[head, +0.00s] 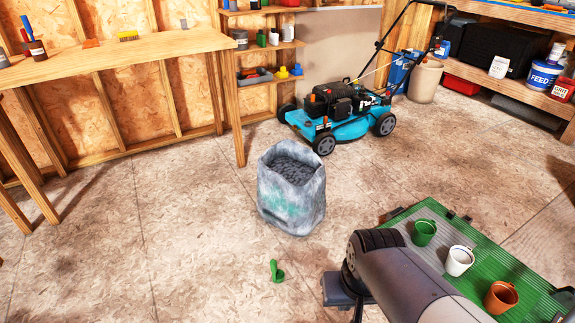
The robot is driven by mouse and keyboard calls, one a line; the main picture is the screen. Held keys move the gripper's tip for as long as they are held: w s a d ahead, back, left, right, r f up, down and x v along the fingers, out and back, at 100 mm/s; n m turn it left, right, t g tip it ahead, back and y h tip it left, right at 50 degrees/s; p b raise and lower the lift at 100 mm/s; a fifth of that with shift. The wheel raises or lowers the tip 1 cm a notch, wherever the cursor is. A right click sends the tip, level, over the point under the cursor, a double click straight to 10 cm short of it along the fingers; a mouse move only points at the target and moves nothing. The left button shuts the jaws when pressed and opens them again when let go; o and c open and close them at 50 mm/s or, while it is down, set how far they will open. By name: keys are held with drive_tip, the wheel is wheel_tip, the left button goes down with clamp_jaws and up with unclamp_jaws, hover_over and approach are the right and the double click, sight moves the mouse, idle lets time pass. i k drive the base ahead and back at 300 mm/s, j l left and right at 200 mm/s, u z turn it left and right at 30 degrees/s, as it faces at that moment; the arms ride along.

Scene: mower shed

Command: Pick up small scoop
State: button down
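A small green scoop (277,271) lies on the plywood floor near the bottom middle of the head view, a little in front of the sack. My grey arm reaches in from the lower right, and its black-banded joint is to the right of the scoop. I cannot make out any gripper fingers in this view. Nothing of my arm touches the scoop.
An open sack (291,190) of dark material stands behind the scoop. A green tray (515,270) with a green cup (424,233), a white cup (459,261) and an orange-brown cup (501,297) is at right. A teal mower (345,128) stands behind. Floor left of the scoop is clear.

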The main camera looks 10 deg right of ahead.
sight(278, 275)
drive_tip(key=i+j, duration=0.2)
drive_tip(key=i, duration=0.25)
drive_tip(key=i+j+u, duration=0.1)
drive_tip(key=i+j, duration=0.15)
drive_tip(key=i, duration=0.2)
